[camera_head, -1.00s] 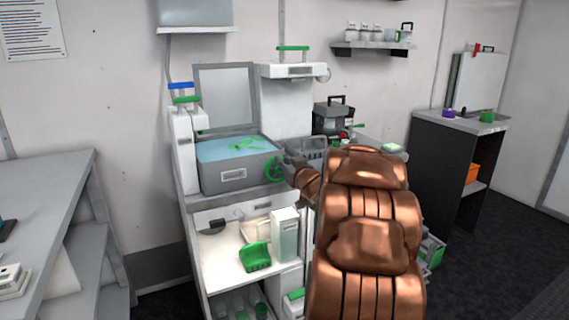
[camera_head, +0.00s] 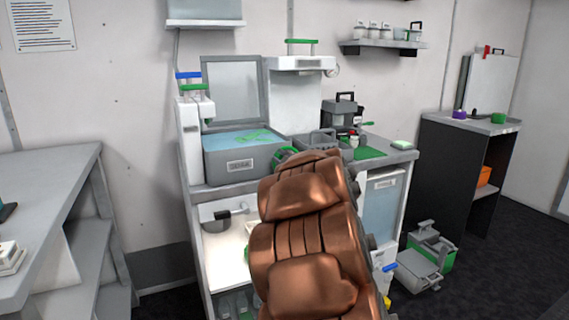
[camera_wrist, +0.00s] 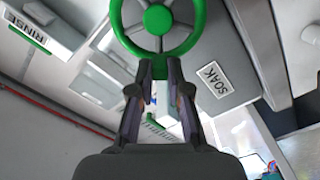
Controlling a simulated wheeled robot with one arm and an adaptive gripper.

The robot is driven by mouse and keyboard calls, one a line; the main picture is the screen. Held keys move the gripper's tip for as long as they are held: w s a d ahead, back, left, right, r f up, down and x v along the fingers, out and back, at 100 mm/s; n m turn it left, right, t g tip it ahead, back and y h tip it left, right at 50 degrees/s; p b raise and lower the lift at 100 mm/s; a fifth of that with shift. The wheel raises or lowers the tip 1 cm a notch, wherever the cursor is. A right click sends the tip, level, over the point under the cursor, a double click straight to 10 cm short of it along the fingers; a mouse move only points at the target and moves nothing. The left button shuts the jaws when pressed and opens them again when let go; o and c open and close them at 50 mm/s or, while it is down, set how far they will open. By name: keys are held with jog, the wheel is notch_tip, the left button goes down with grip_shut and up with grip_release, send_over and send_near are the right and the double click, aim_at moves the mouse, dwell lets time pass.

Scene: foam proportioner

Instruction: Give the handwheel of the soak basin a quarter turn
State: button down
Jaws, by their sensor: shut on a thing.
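The soak basin (camera_head: 240,163) is a grey open box of blue liquid on the counter, with a raised lid behind it. Its green handwheel (camera_head: 284,155) is on its right side, partly hidden by my copper arm in the head view. My gripper (camera_wrist: 160,66) is shut on the near part of the green rim. In the head view the gripper is hidden behind my arm.
A white dispenser (camera_head: 190,140) stands left of the basin. A grey caddy (camera_head: 318,142) and a dark machine (camera_head: 342,113) stand to its right. A RINSE-labelled unit (camera_wrist: 27,33) shows in the wrist view. A grey-green case (camera_head: 425,262) lies on the floor at right.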

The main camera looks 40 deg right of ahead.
aim_at(274, 163)
jog(key=shift+w+a+f+n+b, duration=0.1)
jog(key=shift+f+n+b, duration=0.55)
jog(key=shift+n, duration=0.6)
jog(key=shift+s+a+f+n+b, duration=0.15)
jog(key=shift+f+n+b, duration=0.2)
jog(key=shift+n+b, duration=0.75)
jog(key=shift+w+a+f+n+b, duration=0.15)
jog(key=shift+f+n+b, duration=0.35)
jog(key=shift+n, duration=0.95)
jog(key=c, duration=1.1)
grip_release()
jog(key=v, duration=1.2)
jog(key=shift+r, duration=0.1)
